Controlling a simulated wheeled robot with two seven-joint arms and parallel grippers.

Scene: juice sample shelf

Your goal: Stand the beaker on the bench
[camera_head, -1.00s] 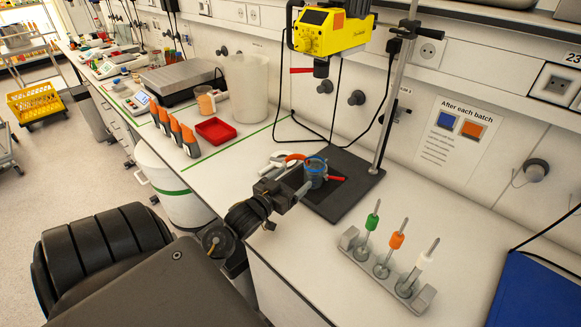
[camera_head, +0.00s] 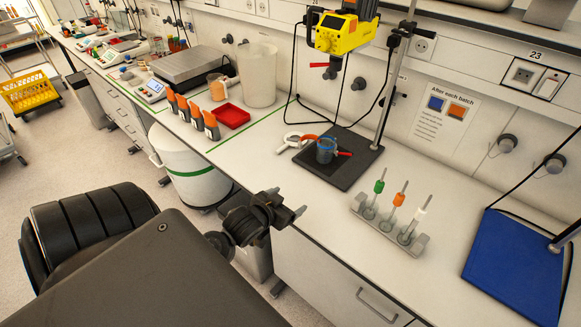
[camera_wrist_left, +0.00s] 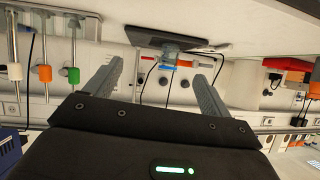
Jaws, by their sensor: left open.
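A small blue-grey beaker (camera_head: 326,152) with a blue rim stands upright on the black base plate (camera_head: 355,168) of the stand. Red and orange parts show around it. In the left wrist view, which appears upside down, the beaker (camera_wrist_left: 171,52) is beyond the fingers, between them in the picture. My left gripper (camera_head: 287,203) is open and empty, near the bench's front edge and apart from the beaker. Its two spread fingers show in the left wrist view (camera_wrist_left: 157,70). My right gripper is not in view.
A yellow device (camera_head: 340,33) hangs on the stand above the plate. A rack (camera_head: 392,228) with green, orange and white-capped tools stands to the right, beside a blue mat (camera_head: 515,265). A red tray (camera_head: 228,117) and orange-topped bottles stand left.

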